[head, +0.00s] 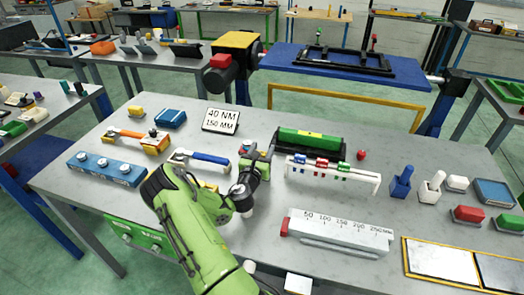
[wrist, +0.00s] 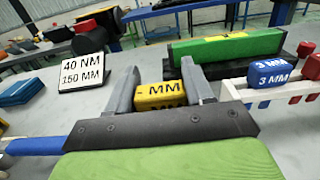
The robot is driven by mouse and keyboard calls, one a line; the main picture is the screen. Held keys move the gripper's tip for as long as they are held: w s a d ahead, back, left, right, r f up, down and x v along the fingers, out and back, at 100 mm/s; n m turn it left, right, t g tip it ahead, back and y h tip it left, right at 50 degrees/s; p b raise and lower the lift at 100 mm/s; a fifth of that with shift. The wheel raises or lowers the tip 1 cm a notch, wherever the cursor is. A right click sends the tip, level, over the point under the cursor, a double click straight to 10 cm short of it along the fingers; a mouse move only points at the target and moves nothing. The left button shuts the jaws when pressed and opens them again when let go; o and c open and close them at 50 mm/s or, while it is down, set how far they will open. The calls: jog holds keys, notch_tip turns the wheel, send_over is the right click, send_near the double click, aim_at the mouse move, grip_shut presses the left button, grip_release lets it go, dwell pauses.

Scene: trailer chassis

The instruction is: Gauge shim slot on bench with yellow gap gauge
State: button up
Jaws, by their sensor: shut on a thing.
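My gripper (wrist: 157,82) is shut on the yellow gap gauge (wrist: 160,96), a small block with "MM" lettering between the two grey fingers. Its digit is not readable, and its lower part is hidden by my gripper. In the head view my gripper (head: 257,160) is over the bench, left of the gauge rack. A long green block (wrist: 225,47) on a black base lies just beyond the gauge; it also shows in the head view (head: 310,139). I cannot make out the shim slot itself. The white rack (head: 340,174) holds red and blue gauges, one blue one (wrist: 270,72) reading "3 MM".
A sign (head: 221,120) reads "40 NM 150 MM". A torque wrench (head: 200,156) with a blue handle lies left of my gripper. A long grey measuring block (head: 340,232) is in front of the rack. A red knob (head: 361,154) stands right of the green block.

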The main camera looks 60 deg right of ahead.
jog(key=shift+f+b, duration=1)
jog(key=shift+f, duration=0.35)
jog(key=shift+s+a+f, duration=0.1)
jog(key=shift+f, duration=0.35)
dwell(0.6)
jog(key=shift+r+p, duration=0.7)
jog(key=shift+r, duration=0.15)
notch_tip(320, 180, up, 7)
jog(key=p, duration=0.6)
